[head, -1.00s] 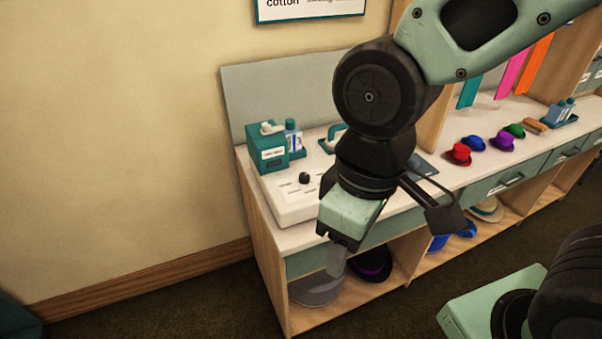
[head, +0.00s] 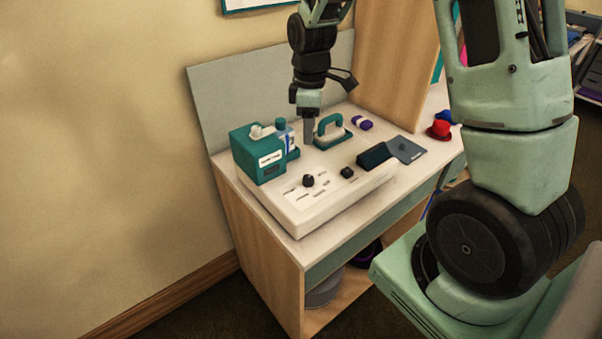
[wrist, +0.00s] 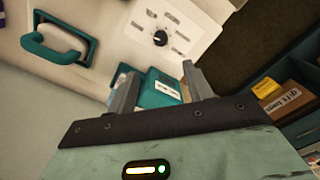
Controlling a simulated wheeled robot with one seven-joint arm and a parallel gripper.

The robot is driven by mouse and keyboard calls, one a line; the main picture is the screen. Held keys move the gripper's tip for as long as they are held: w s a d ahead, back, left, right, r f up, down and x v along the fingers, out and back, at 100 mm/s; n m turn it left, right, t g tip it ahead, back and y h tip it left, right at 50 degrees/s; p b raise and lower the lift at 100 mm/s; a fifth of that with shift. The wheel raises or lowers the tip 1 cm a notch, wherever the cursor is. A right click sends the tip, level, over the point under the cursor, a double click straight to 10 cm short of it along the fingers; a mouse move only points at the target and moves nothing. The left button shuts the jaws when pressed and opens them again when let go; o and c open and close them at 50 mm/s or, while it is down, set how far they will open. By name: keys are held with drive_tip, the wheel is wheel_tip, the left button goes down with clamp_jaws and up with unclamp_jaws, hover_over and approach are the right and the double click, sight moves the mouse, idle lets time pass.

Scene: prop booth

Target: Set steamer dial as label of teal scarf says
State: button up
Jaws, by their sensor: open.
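The steamer's white base (head: 335,195) stands on the counter, with a black dial (head: 308,180) on its sloped front. In the wrist view the dial (wrist: 160,38) is ringed by small printed words, too small to read surely; its setting is unclear. A teal tank (head: 255,160) with a white label stands behind the dial. My gripper (head: 308,140) points down, open and empty, behind the dial, between tank and teal-handled iron. In the wrist view its fingers (wrist: 160,78) frame the tank, touching nothing clearly. A teal sliver (head: 437,68) beside the wooden divider may be the teal scarf; no label shows.
The teal-handled iron (head: 332,132) stands right of my gripper. A black knob (head: 347,172), a dark block (head: 374,156) and a grey sheet (head: 405,150) lie further right. A red hat (head: 439,129) sits past the divider (head: 395,60). The grey back panel (head: 230,95) rises behind.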

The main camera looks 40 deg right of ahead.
sight(308, 177)
wheel_tip(308, 177, down, 15)
drive_tip(key=shift+f+p, duration=0.15)
drive_tip(key=shift+p, duration=0.85)
drive_tip(key=c, duration=1)
